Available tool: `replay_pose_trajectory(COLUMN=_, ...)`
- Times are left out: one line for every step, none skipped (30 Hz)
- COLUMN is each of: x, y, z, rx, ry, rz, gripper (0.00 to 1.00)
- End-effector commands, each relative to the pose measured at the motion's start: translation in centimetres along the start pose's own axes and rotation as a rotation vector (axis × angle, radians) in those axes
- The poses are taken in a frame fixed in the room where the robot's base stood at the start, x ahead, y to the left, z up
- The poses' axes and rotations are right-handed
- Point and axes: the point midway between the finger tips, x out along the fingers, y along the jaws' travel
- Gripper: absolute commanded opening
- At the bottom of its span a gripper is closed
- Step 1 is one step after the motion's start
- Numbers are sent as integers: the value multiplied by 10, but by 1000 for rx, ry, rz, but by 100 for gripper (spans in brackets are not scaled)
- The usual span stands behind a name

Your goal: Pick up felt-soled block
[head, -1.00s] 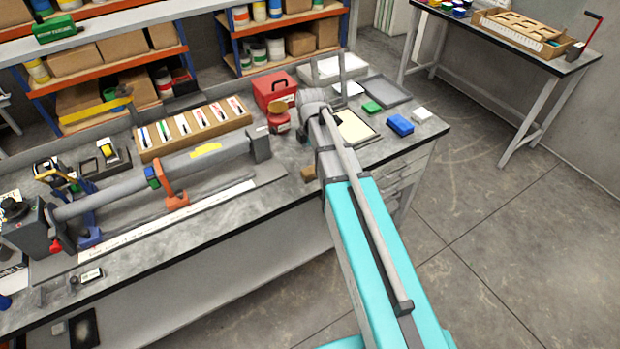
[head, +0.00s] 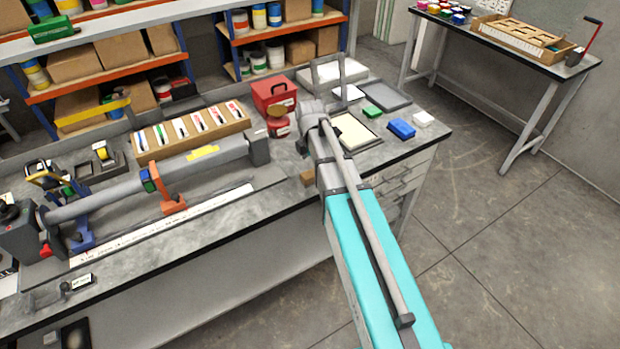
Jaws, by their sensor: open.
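A small brown block (head: 307,178) sits near the front edge of the bench, just left of my arm. Its underside is hidden, so I cannot tell whether it has a felt sole. A blue block (head: 401,128) and a green block (head: 372,112) lie on the right part of the bench. My gripper (head: 302,146) is mostly hidden by my own wrist and arm; a dark part of it shows above the bench, behind the brown block. It is open, and I see nothing held in it.
A red box (head: 274,94) and a wooden marker rack (head: 190,134) stand behind. A long grey tube in clamps (head: 110,196) fills the left of the bench. A grey tray (head: 383,95) and a white block (head: 424,118) lie at the right. The floor at right is clear.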

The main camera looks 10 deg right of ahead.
Motion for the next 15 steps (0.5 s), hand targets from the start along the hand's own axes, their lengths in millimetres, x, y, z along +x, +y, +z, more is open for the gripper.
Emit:
replay_pose_trajectory(x=2, y=0, z=0, rx=0, ry=0, rz=0, gripper=94)
replay_pose_trajectory(x=3, y=0, z=0, rx=0, ry=0, rz=0, gripper=94)
replay_pose_trajectory(x=4, y=0, z=0, rx=0, ry=0, rz=0, gripper=94)
replay_pose_trajectory(x=6, y=0, z=0, rx=0, ry=0, rz=0, gripper=94)
replay_pose_trajectory(x=8, y=0, z=0, rx=0, ry=0, rz=0, gripper=94)
replay_pose_trajectory(x=10, y=0, z=0, rx=0, ry=0, rz=0, gripper=94)
replay_pose_trajectory(x=12, y=0, z=0, rx=0, ry=0, rz=0, gripper=94)
replay_pose_trajectory(x=14, y=0, z=0, rx=0, ry=0, rz=0, gripper=94)
replay_pose_trajectory(x=18, y=0, z=0, rx=0, ry=0, rz=0, gripper=94)
replay_pose_trajectory(x=20, y=1, z=-1, rx=0, ry=0, rz=0, gripper=94)
replay_pose_trajectory(x=22, y=1, z=-1, rx=0, ry=0, rz=0, gripper=94)
replay_pose_trajectory(x=26, y=1, z=-1, rx=0, ry=0, rz=0, gripper=94)
replay_pose_trajectory(x=28, y=1, z=-1, rx=0, ry=0, rz=0, gripper=94)
replay_pose_trajectory(x=30, y=1, z=-1, rx=0, ry=0, rz=0, gripper=94)
replay_pose_trajectory(x=33, y=1, z=-1, rx=0, ry=0, rz=0, gripper=94)
